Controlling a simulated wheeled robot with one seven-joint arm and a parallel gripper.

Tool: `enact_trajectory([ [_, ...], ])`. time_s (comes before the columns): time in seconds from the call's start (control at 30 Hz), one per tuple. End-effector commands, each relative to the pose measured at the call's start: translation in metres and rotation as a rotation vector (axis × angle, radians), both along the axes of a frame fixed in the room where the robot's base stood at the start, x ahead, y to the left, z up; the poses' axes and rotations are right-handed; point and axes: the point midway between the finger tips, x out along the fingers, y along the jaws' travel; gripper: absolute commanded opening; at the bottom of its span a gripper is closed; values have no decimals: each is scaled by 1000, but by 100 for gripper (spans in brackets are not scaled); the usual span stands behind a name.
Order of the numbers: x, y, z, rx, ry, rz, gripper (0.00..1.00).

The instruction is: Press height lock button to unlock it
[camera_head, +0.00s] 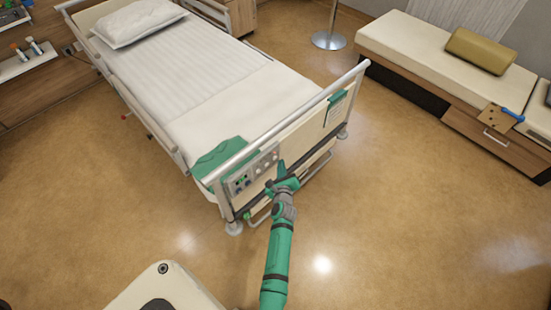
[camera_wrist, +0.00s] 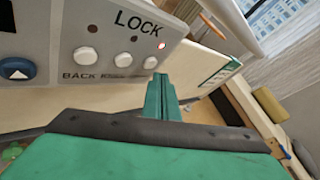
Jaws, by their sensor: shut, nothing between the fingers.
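The control panel (camera_head: 255,172) is on the outer face of the bed's footboard. In the wrist view the panel (camera_wrist: 60,25) shows the word LOCK above a row of white round buttons. The labels BACK and a word starting with K are below the row. The rightmost button (camera_wrist: 150,62) is just beyond my fingertips, with a lit red lamp (camera_wrist: 161,46) above it; its label is hidden by my gripper. My gripper (camera_wrist: 161,78) is shut and empty, pointing toward that button. In the head view my gripper (camera_head: 281,166) is at the panel's right end. I cannot tell whether it touches.
Two other white buttons, left (camera_wrist: 86,56) and middle (camera_wrist: 123,59), are close by, with dark lamps. A blue arrow button (camera_wrist: 17,69) is further left. The bed rail (camera_head: 290,125) runs above the panel. A bench (camera_head: 430,50) stands right; floor between is clear.

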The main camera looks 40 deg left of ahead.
Motion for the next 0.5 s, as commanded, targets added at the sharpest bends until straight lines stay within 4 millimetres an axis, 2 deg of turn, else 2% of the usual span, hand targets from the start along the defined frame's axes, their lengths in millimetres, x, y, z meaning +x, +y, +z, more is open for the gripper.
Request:
enact_trajectory([
  [0.5, 0, 9, 0, 0, 0, 0, 0],
])
